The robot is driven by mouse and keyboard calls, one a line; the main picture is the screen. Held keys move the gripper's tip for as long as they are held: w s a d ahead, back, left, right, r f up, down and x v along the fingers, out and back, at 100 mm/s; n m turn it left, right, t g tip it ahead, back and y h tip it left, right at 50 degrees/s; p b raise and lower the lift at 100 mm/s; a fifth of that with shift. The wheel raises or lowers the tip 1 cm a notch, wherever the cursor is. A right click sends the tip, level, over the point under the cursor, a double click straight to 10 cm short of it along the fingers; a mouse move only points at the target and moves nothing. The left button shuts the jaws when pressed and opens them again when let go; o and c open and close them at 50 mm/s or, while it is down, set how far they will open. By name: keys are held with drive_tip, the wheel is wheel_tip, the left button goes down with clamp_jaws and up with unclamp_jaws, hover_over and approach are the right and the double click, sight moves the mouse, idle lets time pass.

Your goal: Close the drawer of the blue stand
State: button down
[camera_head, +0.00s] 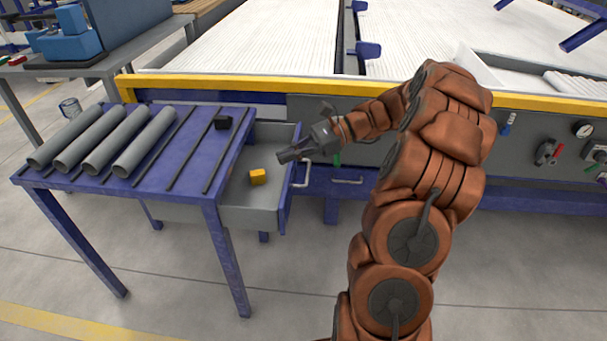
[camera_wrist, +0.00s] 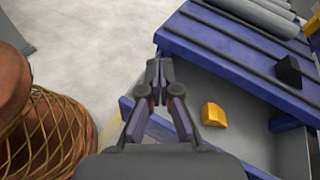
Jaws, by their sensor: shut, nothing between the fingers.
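The blue stand (camera_head: 190,170) is at the left in the head view. Its grey drawer (camera_head: 238,207) is pulled out to the right, with a blue front panel (camera_head: 289,190) and a light handle (camera_head: 302,172). A yellow block (camera_head: 257,177) lies in the drawer; it also shows in the wrist view (camera_wrist: 213,115). My gripper (camera_head: 283,158) is shut and empty. In the head view it overlaps the upper right of the open drawer, near the front panel. I cannot tell whether it touches the drawer. In the wrist view my fingertips (camera_wrist: 160,68) are together beside the stand's blue edge (camera_wrist: 180,45).
Several grey pipes (camera_head: 103,140) lie side by side on the stand top, with a black block (camera_head: 222,122) to their right. A machine with a yellow rail (camera_head: 300,86) runs behind, with another handle (camera_head: 347,181). The floor (camera_head: 300,270) in front is clear.

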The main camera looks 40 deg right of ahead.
drive_tip(key=d+f+m+t+b, duration=0.4)
drive_tip(key=d+f, duration=0.4)
drive_tip(key=d, duration=0.4)
drive_tip(key=m+t+b, duration=0.2)
drive_tip(key=m+t, duration=0.1)
approach(294, 162)
drive_tip(key=shift+h, duration=0.3)
drive_tip(key=b+x, duration=0.4)
drive_tip(key=x, duration=0.1)
drive_tip(key=shift+a+r, duration=0.15)
drive_tip(key=shift+a, duration=0.25)
drive_tip(key=shift+w+a+r, duration=0.15)
drive_tip(key=shift+w+a, duration=0.4)
drive_tip(key=shift+w, duration=0.05)
